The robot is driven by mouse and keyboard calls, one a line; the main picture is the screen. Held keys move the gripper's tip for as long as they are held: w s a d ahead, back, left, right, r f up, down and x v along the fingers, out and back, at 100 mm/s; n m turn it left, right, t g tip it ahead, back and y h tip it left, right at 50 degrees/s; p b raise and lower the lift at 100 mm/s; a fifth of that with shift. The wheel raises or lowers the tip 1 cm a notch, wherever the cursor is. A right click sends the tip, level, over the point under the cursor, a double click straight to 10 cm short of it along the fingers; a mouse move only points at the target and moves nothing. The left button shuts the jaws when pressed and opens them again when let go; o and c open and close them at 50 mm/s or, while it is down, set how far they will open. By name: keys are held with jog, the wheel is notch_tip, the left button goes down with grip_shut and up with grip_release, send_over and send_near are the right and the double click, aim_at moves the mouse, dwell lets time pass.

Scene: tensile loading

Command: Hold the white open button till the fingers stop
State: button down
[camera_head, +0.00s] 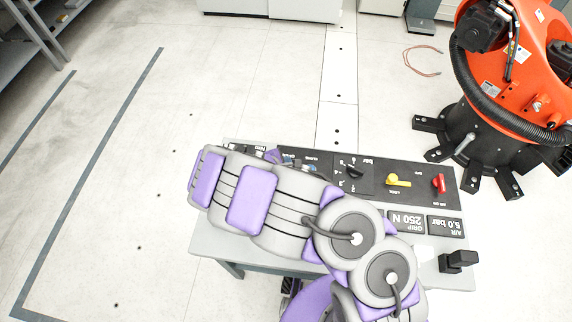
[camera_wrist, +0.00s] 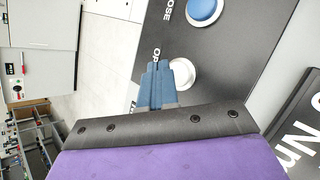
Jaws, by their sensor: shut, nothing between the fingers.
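The white open button (camera_wrist: 183,74) is round and sits on a black panel in the wrist view, beside a partly covered label that starts "OP". My gripper (camera_wrist: 157,66) is shut, with its blue-grey fingers together and nothing between them. The fingertips overlap the left edge of the white button in the picture; I cannot tell whether they touch or press it. In the head view my arm covers most of the panel's left part, and the white button cannot be made out there.
A blue button (camera_wrist: 204,9) beside "CLOSE" is near the white one. The control table (camera_head: 215,236) also carries a yellow lever (camera_head: 398,181), a red switch (camera_head: 439,184) and a black block (camera_head: 459,259). An orange robot (camera_head: 512,75) stands at right. Floor on the left is clear.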

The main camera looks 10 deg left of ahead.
dwell(0.8)
jog(key=shift+f, duration=0.35)
jog(key=shift+f+b, duration=0.5)
jog(key=shift+b, duration=0.05)
dwell(2.1)
jog(key=shift+r, duration=0.1)
dwell(0.4)
jog(key=shift+r+p, duration=0.7)
jog(key=shift+r, duration=0.15)
jog(key=shift+r, duration=0.1)
jog(key=shift+r+p, duration=1.95)
jog(key=shift+r, duration=0.5)
